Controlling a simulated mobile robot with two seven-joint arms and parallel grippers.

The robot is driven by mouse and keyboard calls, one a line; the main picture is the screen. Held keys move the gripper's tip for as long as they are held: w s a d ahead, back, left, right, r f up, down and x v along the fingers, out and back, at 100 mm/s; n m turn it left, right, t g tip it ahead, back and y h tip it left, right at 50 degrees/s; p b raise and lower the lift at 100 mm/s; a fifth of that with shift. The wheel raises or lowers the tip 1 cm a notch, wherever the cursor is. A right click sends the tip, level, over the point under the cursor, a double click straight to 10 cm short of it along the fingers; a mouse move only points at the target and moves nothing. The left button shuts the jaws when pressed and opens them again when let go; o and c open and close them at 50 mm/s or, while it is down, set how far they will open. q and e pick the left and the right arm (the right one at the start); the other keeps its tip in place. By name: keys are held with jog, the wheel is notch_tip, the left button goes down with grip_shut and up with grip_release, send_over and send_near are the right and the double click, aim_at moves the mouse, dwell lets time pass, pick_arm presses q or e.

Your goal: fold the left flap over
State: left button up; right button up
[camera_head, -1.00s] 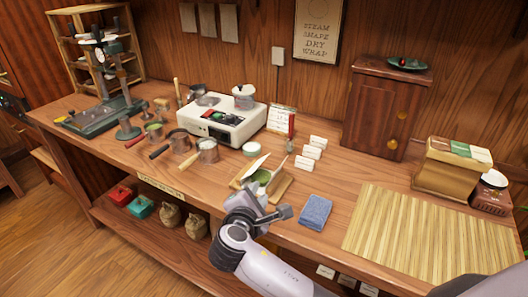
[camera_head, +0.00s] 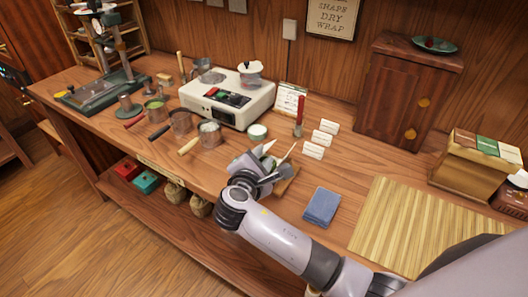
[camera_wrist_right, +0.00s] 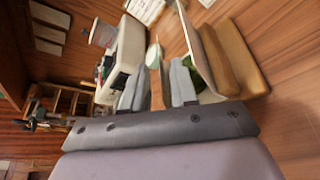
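The green tea cake (camera_wrist_right: 212,96) is mostly hidden behind my right gripper, with a pale wrapper flap (camera_wrist_right: 194,48) standing up beside it. In the head view, pale flap tips (camera_head: 269,146) show above the gripper. A tan wooden piece (camera_wrist_right: 242,62) lies beside the wrapper; in the head view only its edge (camera_head: 287,185) shows. My right gripper (camera_head: 262,166) is at the wrapper. My left gripper is out of view.
A cream scale-like machine (camera_head: 228,98) and a round pale-green tin (camera_head: 257,131) stand behind. Handled cups (camera_head: 209,134) are to the left. White cards (camera_head: 314,150), a folded blue cloth (camera_head: 321,206) and a bamboo mat (camera_head: 405,228) lie to the right.

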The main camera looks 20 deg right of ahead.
jog(key=shift+x, duration=1.2)
grip_shut()
jog(key=shift+s+d+f, duration=0.1)
jog(key=shift+s+f, duration=0.05)
jog(key=shift+f, duration=0.05)
jog(key=shift+s+m+t+b, duration=0.1)
jog(key=shift+m+t+b, duration=0.2)
jog(key=shift+m+b, duration=0.15)
grip_release()
